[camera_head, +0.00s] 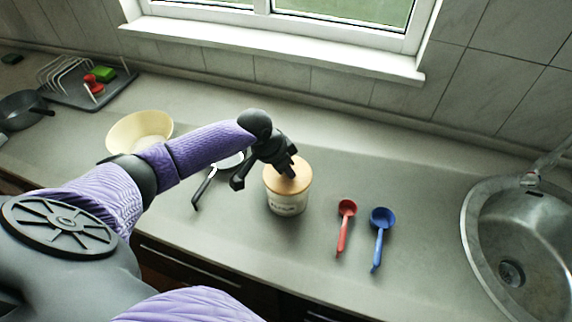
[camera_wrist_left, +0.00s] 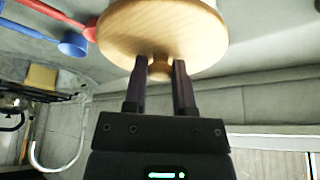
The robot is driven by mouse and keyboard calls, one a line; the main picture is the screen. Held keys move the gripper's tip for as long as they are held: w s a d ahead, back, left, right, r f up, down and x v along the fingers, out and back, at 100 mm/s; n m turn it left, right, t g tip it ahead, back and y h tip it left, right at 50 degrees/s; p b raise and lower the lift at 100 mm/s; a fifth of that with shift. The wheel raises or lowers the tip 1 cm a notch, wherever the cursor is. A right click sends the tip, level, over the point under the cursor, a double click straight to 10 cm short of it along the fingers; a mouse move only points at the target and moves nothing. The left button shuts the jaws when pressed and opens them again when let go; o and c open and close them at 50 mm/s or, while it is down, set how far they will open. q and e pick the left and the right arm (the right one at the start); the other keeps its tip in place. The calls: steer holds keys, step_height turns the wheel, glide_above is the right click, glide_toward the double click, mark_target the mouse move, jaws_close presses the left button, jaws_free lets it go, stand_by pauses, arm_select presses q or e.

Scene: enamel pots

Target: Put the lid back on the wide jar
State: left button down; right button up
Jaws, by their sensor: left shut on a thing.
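The wide jar (camera_head: 287,204) is cream with dark lettering and stands upright on the counter at the middle of the head view. The round wooden lid (camera_head: 295,184) is at the jar's mouth; whether it is fully seated I cannot tell. My left gripper (camera_head: 289,174) is above the lid. In the left wrist view, the left gripper (camera_wrist_left: 160,75) is shut on the knob (camera_wrist_left: 160,66) of the lid (camera_wrist_left: 165,30). My right gripper is not in view.
A red scoop (camera_head: 344,226) and a blue scoop (camera_head: 380,238) lie right of the jar. A sink (camera_head: 470,235) is at far right. A small pan (camera_head: 203,188) and a cream bowl (camera_head: 118,133) are left. Counter in front of the scoops is clear.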

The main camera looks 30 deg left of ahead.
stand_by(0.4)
arm_select(q)
jaws_free()
stand_by(0.4)
step_height(320, 180, up, 4)
steer(key=p, duration=0.5)
steer(key=shift+r, duration=0.25)
step_height(320, 180, up, 3)
steer(key=p, duration=0.3)
steer(key=shift+f, duration=0.25)
jaws_close()
